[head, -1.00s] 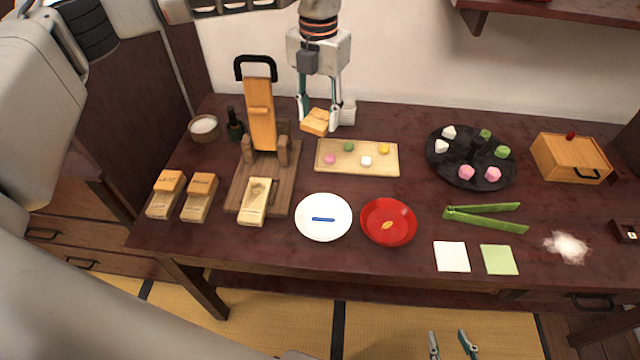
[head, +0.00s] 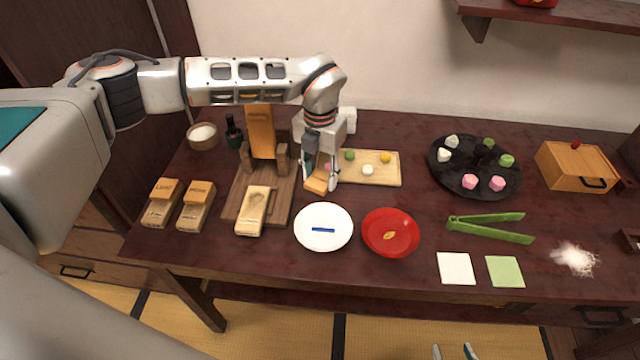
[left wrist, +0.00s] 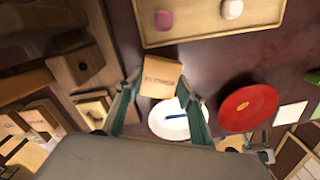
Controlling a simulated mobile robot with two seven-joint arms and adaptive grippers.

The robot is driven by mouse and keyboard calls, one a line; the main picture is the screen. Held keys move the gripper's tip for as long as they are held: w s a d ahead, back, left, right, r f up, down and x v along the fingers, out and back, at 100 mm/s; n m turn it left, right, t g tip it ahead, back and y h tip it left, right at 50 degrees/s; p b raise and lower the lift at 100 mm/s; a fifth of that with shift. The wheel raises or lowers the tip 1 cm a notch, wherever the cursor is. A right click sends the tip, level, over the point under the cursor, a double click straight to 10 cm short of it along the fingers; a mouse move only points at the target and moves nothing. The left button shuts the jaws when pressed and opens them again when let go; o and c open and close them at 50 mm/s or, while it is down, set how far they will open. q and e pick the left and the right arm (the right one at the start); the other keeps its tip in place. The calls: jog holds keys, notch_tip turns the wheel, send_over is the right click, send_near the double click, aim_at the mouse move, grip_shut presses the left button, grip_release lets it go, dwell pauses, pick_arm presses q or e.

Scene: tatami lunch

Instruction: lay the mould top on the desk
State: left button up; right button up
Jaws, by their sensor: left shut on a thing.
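The mould top (head: 316,186) is a small orange-tan wooden block with dark lettering, which shows in the left wrist view (left wrist: 161,82). My left gripper (head: 319,177) is shut on it and holds it between the press and the board of sweets, behind the white plate. It appears to be above the desk (head: 420,285), but the gap is hard to judge. A pale wooden mould (head: 252,211) with a hollow lies on the front of the press base. My right gripper (head: 454,352) shows only its two fingertips at the bottom edge, apart and empty.
The wooden press (head: 262,135) stands left of my left gripper. The white plate (head: 323,241) and red bowl (head: 390,247) are in front. A board (head: 385,176) with sweets is behind right. Two lettered moulds (head: 160,203) (head: 196,206) stand at left.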

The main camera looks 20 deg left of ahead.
aim_at(320, 179)
pick_arm(q)
notch_tip(320, 179, down, 3)
jog(key=shift+f, duration=0.3)
jog(key=shift+r, duration=0.1)
jog(key=o, duration=0.9)
jog(key=shift+o, duration=0.5)
